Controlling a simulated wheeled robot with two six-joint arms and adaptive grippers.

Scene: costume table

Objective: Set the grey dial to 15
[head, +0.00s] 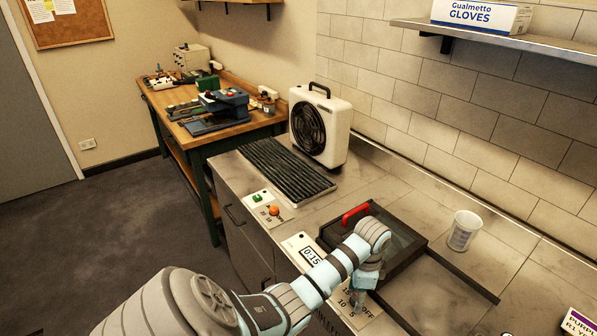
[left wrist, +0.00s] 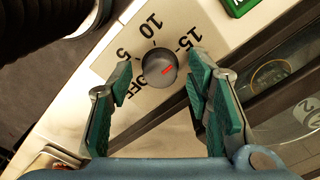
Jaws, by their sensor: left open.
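The grey dial (left wrist: 163,70) sits on a pale panel (left wrist: 108,63) marked OFF, 5, 10 and 15. Its short red mark slants right and slightly up, on the side of the 15; I cannot tell whether it lines up exactly. My left gripper (left wrist: 160,82) is open, with one green-padded finger on each side of the dial. No clear contact shows. In the head view my left gripper (head: 361,293) points down over the panel and hides the dial. A small display (head: 311,256) beside it reads 0:15. My right gripper is not in view.
A dark press with a red handle (head: 355,215) stands just behind my left gripper. A white cup (head: 463,231) is to its right. A fan heater (head: 320,127) and a black ribbed rack (head: 286,168) stand farther back on the counter.

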